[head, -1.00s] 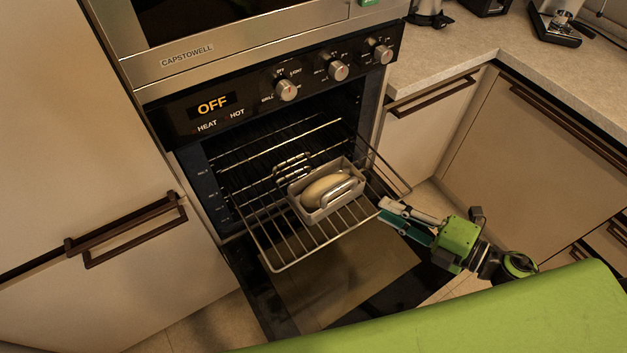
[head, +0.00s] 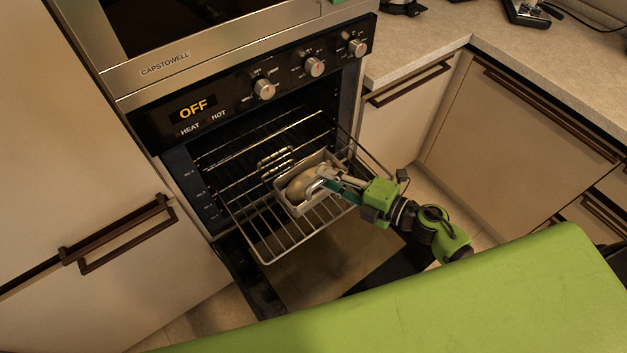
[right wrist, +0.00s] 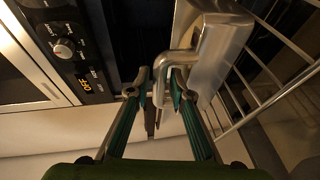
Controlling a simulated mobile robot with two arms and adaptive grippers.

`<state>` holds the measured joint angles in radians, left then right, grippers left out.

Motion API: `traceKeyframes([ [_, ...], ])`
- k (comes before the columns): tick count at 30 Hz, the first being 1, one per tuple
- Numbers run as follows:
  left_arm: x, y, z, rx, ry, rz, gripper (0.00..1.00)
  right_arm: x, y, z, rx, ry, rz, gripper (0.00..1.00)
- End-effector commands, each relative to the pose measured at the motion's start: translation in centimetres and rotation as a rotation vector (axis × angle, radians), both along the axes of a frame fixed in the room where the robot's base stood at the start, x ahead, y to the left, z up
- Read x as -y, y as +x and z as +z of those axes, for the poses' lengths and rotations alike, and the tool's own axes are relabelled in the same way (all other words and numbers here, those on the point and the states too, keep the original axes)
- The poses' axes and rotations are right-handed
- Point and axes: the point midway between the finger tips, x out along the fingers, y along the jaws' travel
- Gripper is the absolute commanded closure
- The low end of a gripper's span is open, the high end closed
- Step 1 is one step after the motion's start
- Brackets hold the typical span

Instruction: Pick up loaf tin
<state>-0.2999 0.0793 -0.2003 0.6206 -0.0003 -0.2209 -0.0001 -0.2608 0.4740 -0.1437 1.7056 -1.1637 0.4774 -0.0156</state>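The loaf tin (head: 291,208) is a grey metal tin with a looped handle at each end and a tan loaf (head: 298,186) inside. It stands on the pulled-out oven rack. My right gripper (head: 324,180) is at the tin's near right end, partly covering that end in the head view. In the right wrist view the tin (right wrist: 222,55) is at the upper right. Its bent metal handle (right wrist: 178,57) reaches between the fingertips of my right gripper (right wrist: 160,84), which stand apart with gaps beside the handle. My left gripper is out of view.
The wire oven rack (head: 268,258) sticks out above the lowered oven door (head: 330,262). The oven panel (head: 195,108) reads OFF. A cabinet handle (head: 118,235) juts out at left. A counter (head: 430,50) with cabinets lies at right. A green surface (head: 420,300) fills the front.

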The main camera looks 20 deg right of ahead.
Motion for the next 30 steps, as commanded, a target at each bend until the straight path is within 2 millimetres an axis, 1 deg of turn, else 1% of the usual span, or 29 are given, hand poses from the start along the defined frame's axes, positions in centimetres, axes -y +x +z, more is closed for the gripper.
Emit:
traceKeyframes([
  [1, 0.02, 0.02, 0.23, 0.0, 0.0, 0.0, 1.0, -0.38, 0.48, 0.0, 0.0, 0.001, 0.0, 0.79],
  [3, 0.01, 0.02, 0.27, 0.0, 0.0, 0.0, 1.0, -0.65, 0.78, -0.15, -0.001, 0.001, 0.0, 0.79],
  [10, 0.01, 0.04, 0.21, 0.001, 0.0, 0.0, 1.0, -0.73, 0.84, -0.32, -0.001, 0.0, 0.0, 0.79],
  [11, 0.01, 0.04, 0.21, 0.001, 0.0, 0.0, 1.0, -0.73, 0.84, -0.32, -0.001, 0.0, 0.0, 0.85],
  [12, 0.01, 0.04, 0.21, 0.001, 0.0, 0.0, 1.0, -0.72, 0.83, -0.32, -0.001, 0.0, 0.0, 0.95],
  [13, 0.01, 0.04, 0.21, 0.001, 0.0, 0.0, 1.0, -0.72, 0.84, -0.31, -0.001, 0.0, 0.0, 1.0],
  [26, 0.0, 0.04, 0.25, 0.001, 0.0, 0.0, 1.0, -0.72, 0.91, 0.0, 0.002, 0.001, 0.0, 1.0],
  [30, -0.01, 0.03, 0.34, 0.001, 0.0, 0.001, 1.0, -0.69, 0.91, 0.61, 0.003, 0.0, 0.001, 1.0],
])
